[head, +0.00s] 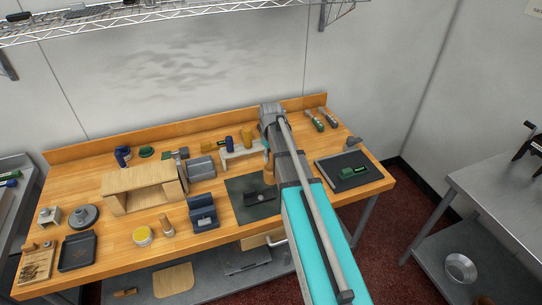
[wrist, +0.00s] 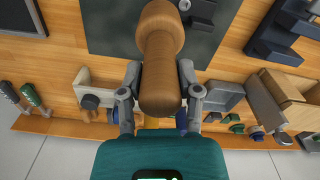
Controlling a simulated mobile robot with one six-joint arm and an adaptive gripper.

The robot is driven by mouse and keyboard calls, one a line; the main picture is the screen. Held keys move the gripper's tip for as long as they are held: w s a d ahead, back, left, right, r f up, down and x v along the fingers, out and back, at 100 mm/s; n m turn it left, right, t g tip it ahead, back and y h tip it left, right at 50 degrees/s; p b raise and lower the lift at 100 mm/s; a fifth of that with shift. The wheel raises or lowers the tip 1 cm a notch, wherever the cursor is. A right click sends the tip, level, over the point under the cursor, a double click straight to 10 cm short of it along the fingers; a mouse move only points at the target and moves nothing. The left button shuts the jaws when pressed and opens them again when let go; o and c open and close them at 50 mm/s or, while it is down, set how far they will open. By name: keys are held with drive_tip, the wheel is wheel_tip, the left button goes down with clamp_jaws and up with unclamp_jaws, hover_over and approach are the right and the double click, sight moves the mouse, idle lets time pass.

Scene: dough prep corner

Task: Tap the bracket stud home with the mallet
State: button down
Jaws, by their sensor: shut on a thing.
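My gripper (wrist: 160,92) is shut on a brown wooden mallet (wrist: 160,55), one finger on each side of it. The mallet's broader end points towards the top of the wrist view. In the head view only a little of the mallet (head: 268,168) shows beside my arm. A dark mat (head: 242,212) lies below on the bench, and it also fills the top of the wrist view (wrist: 110,28). A dark bracket (wrist: 202,20) sits on the mat, right of the mallet, with a small light round part, perhaps the stud (wrist: 184,5), at its left. The mallet looks apart from both.
A blue-grey block (head: 203,214) stands left of the mat, and a wooden open box (head: 142,202) farther left. A pale rack (head: 230,158) with tools stands behind. A dark tray (head: 330,178) lies right of my arm. The front bench strip is partly clear.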

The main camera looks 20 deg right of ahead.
sight(271, 162)
drive_tip(key=shift+f, duration=0.1)
wheel_tip(271, 162, down, 8)
drive_tip(key=b, duration=0.8)
drive_tip(key=shift+f+b, duration=0.25)
drive_tip(key=shift+b, duration=0.15)
drive_tip(key=shift+r, duration=0.15)
wheel_tip(271, 162, up, 5)
drive_tip(key=p, duration=0.5)
wheel_tip(271, 162, up, 6)
drive_tip(key=p, duration=0.6)
drive_tip(key=shift+s, duration=0.1)
